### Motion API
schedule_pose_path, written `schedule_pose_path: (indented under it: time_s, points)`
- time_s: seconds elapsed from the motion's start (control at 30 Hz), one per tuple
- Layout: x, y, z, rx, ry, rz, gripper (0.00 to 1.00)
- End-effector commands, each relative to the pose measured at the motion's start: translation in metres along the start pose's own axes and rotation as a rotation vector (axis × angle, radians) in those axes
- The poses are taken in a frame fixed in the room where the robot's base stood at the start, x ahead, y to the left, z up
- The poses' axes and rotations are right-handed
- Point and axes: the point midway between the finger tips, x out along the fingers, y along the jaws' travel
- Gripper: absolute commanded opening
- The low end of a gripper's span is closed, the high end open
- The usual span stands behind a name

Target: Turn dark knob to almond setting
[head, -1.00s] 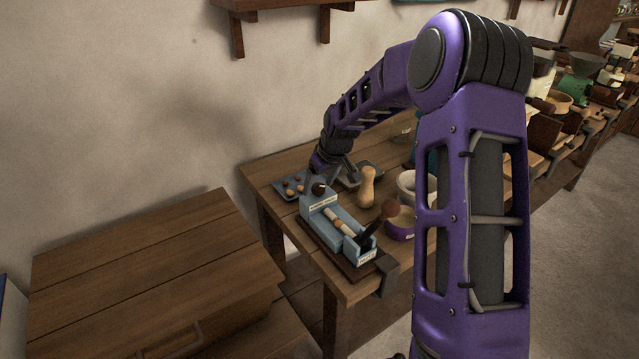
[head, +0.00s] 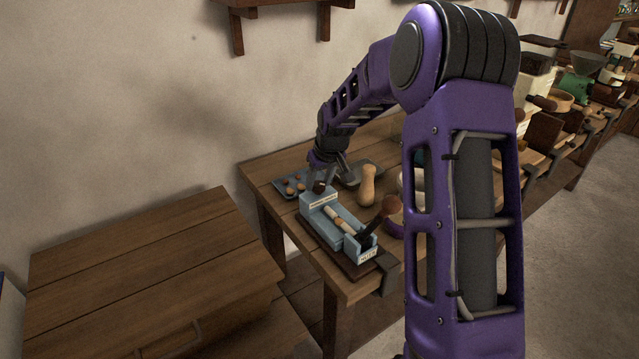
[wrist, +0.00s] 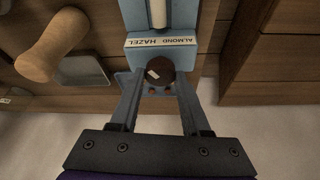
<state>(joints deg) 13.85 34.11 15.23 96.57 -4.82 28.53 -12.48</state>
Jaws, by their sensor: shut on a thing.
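The dark knob (wrist: 160,70) is round, with a pale mark on its left part. It sits in front of a pale label (wrist: 160,41) reading ALMOND and HAZEL, upside down in the wrist view. My gripper (wrist: 159,78) is shut on the knob, one finger on each side. The knob belongs to a light blue nutcracker-like device (head: 322,207) on the wooden table; in the head view my gripper (head: 323,184) is at its far end. The device has a pale rod and a dark lever (head: 377,222) with a brown ball end.
A wooden pestle-like piece (head: 367,186) stands to the right of the device. A grey-blue tray (head: 283,189) with several nuts lies behind it. A pale bowl is mostly hidden by my arm. A wooden cabinet (head: 150,265) stands at the left.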

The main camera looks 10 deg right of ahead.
Motion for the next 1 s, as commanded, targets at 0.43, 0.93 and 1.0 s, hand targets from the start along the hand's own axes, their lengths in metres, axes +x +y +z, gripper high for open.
schedule_pose_path:
  time_s: [0.43,0.93,1.0]
  points:
    - [0.0024,-0.0051,0.0002,0.37,-0.002,0.157,0.0]
    - [0.0017,-0.0067,-0.0014,0.809,-0.005,0.341,0.0]
    - [0.0013,-0.0066,-0.002,0.871,-0.004,0.367,0.0]
